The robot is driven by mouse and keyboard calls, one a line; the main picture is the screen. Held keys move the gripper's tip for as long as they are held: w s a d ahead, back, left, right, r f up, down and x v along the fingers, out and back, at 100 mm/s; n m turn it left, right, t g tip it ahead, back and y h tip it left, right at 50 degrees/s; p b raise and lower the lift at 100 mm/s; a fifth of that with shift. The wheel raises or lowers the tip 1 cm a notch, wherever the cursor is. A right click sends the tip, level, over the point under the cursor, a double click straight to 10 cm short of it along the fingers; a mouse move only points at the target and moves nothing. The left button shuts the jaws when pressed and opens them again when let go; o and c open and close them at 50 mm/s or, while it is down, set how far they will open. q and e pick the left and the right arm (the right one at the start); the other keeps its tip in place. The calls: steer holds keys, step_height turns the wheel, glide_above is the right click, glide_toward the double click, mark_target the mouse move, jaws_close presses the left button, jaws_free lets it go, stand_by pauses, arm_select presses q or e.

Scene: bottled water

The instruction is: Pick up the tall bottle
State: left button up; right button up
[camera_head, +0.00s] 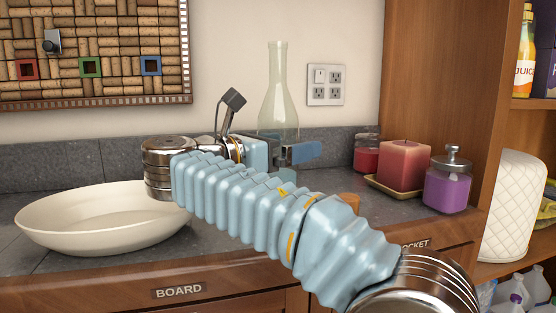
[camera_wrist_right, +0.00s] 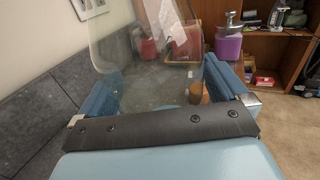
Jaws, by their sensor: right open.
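The tall bottle (camera_head: 279,88) is clear glass with a narrow neck and stands upright at the back of the counter. My right arm hides its lower part in the head view. My right gripper (camera_head: 302,153) is in front of its lower body. In the right wrist view the bottle's clear body (camera_wrist_right: 150,75) lies between the two blue-padded fingers of the open right gripper (camera_wrist_right: 166,88). I cannot tell whether either finger touches the glass. My left gripper is not in view.
A wide cream bowl (camera_head: 100,225) sits at the left of the counter. To the right are a red candle (camera_head: 404,166) on a tray, a red jar (camera_head: 367,155) and a purple jar (camera_head: 447,188). A wall with a socket plate (camera_head: 326,84) stands behind the bottle.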

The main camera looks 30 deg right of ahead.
steer(key=c, duration=1.6)
